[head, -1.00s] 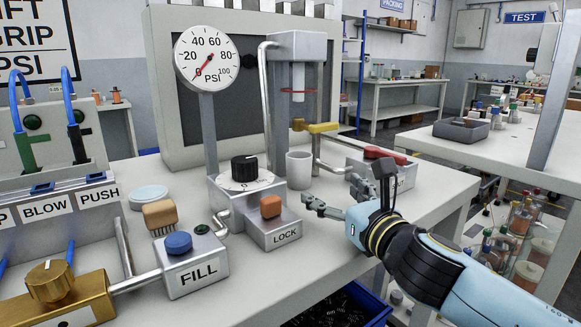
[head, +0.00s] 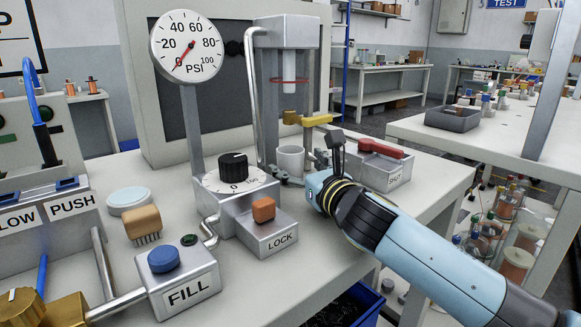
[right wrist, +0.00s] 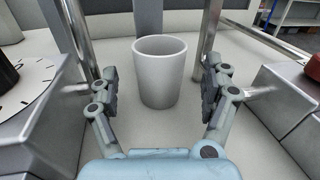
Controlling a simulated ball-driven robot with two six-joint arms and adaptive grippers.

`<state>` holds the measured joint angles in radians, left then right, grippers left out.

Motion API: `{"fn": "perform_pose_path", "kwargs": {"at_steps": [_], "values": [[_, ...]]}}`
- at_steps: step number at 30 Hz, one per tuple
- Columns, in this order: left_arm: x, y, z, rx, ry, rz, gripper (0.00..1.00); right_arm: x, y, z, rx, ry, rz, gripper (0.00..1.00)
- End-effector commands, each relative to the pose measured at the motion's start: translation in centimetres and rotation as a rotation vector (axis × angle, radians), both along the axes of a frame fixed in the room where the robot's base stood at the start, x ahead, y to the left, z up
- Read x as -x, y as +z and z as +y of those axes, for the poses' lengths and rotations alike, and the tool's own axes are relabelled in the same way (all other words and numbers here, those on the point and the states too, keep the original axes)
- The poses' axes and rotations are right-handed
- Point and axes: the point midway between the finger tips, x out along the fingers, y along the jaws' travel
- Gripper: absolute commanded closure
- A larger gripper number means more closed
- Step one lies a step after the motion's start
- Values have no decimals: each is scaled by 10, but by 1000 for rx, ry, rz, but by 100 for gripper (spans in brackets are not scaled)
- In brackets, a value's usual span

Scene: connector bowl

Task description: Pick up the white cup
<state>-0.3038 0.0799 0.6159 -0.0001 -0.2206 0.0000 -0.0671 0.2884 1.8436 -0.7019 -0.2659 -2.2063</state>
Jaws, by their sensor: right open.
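The white cup (head: 290,159) stands upright on the bench, under the yellow spout of the dispenser. In the right wrist view the cup (right wrist: 160,75) is straight ahead, between and slightly beyond the fingertips. My right gripper (right wrist: 162,90) is open, with one finger on each side of the cup and a gap on both sides. In the head view my right gripper (head: 305,178) is partly hidden by its own wrist, close in front of the cup. My left gripper does not show.
The LOCK block (head: 270,230) with an orange button and the dial block (head: 235,185) stand left of the cup. The block with a red lever (head: 385,165) stands right. Metal posts (right wrist: 208,40) flank the cup behind. A brush (head: 143,224) lies farther left.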

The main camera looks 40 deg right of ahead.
Motion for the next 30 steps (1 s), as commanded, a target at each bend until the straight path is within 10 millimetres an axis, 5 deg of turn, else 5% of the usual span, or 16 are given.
{"fn": "perform_pose_path", "kwargs": {"at_steps": [7,16,30], "values": [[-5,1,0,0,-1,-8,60,-37,5,-5,-1,0,-2,18],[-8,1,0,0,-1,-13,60,-41,4,-5,0,0,-1,20],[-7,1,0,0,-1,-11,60,-41,4,-6,0,0,-1,80]]}}
